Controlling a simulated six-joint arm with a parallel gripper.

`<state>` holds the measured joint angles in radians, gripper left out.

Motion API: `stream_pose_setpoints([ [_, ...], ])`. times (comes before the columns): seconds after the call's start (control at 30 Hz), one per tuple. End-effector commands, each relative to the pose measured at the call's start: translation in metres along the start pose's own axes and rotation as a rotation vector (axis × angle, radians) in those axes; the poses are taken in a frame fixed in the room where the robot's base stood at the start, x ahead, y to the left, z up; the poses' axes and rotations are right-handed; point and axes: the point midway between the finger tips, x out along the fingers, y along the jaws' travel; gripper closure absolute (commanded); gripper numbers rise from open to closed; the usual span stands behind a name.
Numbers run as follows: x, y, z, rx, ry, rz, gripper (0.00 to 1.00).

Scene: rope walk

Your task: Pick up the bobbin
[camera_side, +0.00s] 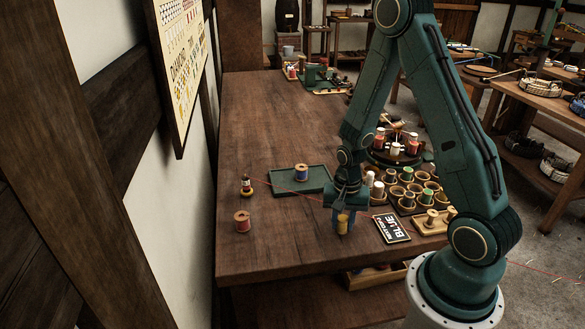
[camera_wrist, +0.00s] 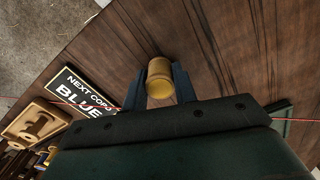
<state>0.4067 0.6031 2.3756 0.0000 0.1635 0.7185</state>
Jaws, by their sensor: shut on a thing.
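A yellow bobbin (camera_side: 343,222) is between the fingers of my gripper (camera_side: 342,215), near the front right part of the wooden table. In the wrist view the bobbin (camera_wrist: 160,78) shows from one end, with a dark finger on each side of it. My gripper (camera_wrist: 159,88) is shut on it. I cannot tell whether the bobbin touches the table. A blue bobbin (camera_side: 301,172) stands on the green tray (camera_side: 283,182). A red bobbin (camera_side: 242,221) stands at the table's left front, and a small red and dark bobbin (camera_side: 247,186) stands behind it.
A sign reading "NEXT COPS BLUE" (camera_side: 391,229) lies to the right of my gripper, also in the wrist view (camera_wrist: 80,95). Several cups and spools (camera_side: 408,190) crowd the right edge. A thin red line crosses the table. The table's back half (camera_side: 280,110) is largely clear.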

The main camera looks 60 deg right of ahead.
Motion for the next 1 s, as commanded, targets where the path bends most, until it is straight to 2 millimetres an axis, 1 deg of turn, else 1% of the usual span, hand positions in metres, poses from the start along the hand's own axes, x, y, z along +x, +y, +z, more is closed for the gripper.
stream_pose_setpoints([
  [0.27,-0.016,-0.001,-0.001,0.000,0.003,-0.002,0.94],
  [0.47,-0.039,-0.001,-0.001,0.000,0.005,-0.004,0.94],
  [0.77,-0.087,-0.001,-0.001,0.000,0.006,-0.005,0.94],
  [1.0,-0.131,-0.001,-0.001,0.000,0.006,-0.005,0.94],
])
